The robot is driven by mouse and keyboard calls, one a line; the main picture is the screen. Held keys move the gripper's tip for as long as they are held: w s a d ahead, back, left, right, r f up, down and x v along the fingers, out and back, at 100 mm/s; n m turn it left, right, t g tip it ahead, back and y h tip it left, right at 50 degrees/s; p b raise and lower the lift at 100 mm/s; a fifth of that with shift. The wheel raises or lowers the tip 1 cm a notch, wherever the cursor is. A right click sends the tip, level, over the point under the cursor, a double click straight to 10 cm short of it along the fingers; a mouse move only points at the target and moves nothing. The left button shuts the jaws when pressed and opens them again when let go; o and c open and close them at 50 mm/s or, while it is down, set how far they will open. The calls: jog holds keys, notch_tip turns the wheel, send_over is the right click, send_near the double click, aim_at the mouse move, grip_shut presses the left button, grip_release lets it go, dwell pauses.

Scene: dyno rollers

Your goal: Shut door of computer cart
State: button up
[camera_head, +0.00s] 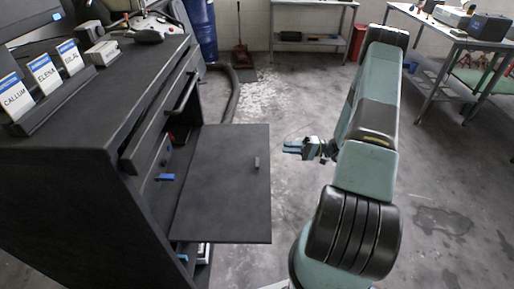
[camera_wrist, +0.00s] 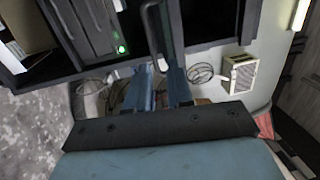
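The computer cart (camera_head: 75,165) is a dark cabinet at the left of the head view. Its door (camera_head: 222,190) stands open, swung out to the right from the cart's front, with a small handle (camera_head: 257,162) near its free edge. My gripper (camera_head: 290,148) is to the right of that edge in the head view, with a visible gap. In the wrist view, the two blue fingers of my gripper (camera_wrist: 162,72) are apart. A dark bar-like handle (camera_wrist: 168,38) shows just beyond them; I cannot tell whether it lies between the fingertips.
A drawer handle (camera_head: 183,92) projects above the door. The wrist view shows a dark computer case (camera_wrist: 88,30) with a green light in a compartment. Name cards (camera_head: 43,72) stand on the cart top. Workbenches (camera_head: 455,38) are behind; floor (camera_head: 430,190) at right is clear.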

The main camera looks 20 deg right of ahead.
aim_at(258, 147)
jog(key=shift+m+t, duration=0.3)
jog(key=shift+t, duration=0.5)
jog(key=x, duration=0.4)
jog(key=f+x, duration=0.1)
jog(key=x, duration=0.7)
jog(key=shift+w+a+f, duration=0.1)
jog(key=shift+a+f, duration=0.3)
jog(key=shift+a, duration=0.1)
grip_shut()
